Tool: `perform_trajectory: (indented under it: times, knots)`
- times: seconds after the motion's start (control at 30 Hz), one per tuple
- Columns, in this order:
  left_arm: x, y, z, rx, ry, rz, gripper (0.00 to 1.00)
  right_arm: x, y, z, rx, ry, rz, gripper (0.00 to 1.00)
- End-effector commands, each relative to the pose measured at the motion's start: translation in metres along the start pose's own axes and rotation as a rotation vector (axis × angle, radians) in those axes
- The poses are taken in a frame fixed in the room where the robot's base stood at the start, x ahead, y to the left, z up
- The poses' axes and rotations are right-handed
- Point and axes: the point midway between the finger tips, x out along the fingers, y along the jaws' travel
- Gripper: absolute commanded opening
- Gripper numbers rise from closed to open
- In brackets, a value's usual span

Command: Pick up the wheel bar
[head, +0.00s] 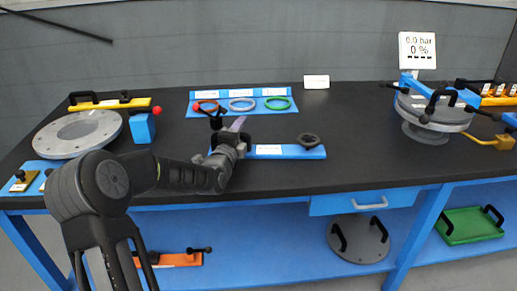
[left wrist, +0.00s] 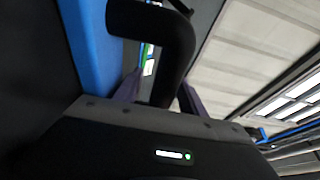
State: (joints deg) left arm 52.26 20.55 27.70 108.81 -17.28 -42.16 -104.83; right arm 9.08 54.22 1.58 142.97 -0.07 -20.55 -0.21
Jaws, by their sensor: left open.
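A blue strip (head: 285,152) with a white label lies at the table's front middle, with a black wheel-like piece (head: 308,141) on its right end. Dark bar-like parts (head: 215,118) stand at its left end by my left gripper (head: 238,125); which of these is the wheel bar I cannot tell for sure. My left gripper is open with purple fingers. In the left wrist view a thick black bent bar (left wrist: 155,28) runs between the fingers of the left gripper (left wrist: 160,95); contact is not clear. My right gripper is not in view.
A blue rack with three rings (head: 241,104) lies behind the gripper. A grey flange ring (head: 78,132) is at left beside a blue block (head: 142,128). A flanged vessel (head: 433,110) stands at right. The black table (head: 370,150) is clear between the strip and vessel.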

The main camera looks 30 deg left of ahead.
Motion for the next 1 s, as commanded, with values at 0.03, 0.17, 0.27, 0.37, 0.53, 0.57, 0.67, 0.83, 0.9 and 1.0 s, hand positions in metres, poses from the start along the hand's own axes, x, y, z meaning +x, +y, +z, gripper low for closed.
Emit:
perform_trajectory:
  times: [0.03,0.17,0.27,0.37,0.53,0.57,0.67,0.83,0.9,1.0]
  knots:
    - [0.0015,-0.0006,0.0001,0.000,0.000,-0.001,0.48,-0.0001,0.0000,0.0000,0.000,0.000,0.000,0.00]
    - [0.0013,-0.0007,0.0000,0.000,0.000,-0.001,0.48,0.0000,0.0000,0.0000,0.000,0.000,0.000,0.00]
    - [0.0012,-0.0006,-0.0001,0.000,0.000,-0.001,0.48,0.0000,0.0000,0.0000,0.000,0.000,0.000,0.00]
    - [0.0011,-0.0006,-0.0001,0.000,0.000,-0.001,0.48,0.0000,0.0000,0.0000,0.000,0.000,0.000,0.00]
    - [0.0010,-0.0006,-0.0001,0.000,0.000,-0.001,0.48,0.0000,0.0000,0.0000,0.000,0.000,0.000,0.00]
    - [0.0010,-0.0006,-0.0001,0.000,0.000,-0.001,0.48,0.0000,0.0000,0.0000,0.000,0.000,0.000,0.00]
    - [0.0010,-0.0006,-0.0001,0.000,0.000,-0.001,0.42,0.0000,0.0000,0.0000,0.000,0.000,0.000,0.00]
    - [0.0010,-0.0006,-0.0001,0.000,0.000,-0.001,0.29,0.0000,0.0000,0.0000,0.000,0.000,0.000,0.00]
    - [0.0010,-0.0006,-0.0002,0.000,0.000,-0.001,0.23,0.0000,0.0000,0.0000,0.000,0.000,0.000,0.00]
    - [0.0010,-0.0005,-0.0002,0.000,0.000,-0.001,0.15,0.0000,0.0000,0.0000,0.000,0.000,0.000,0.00]
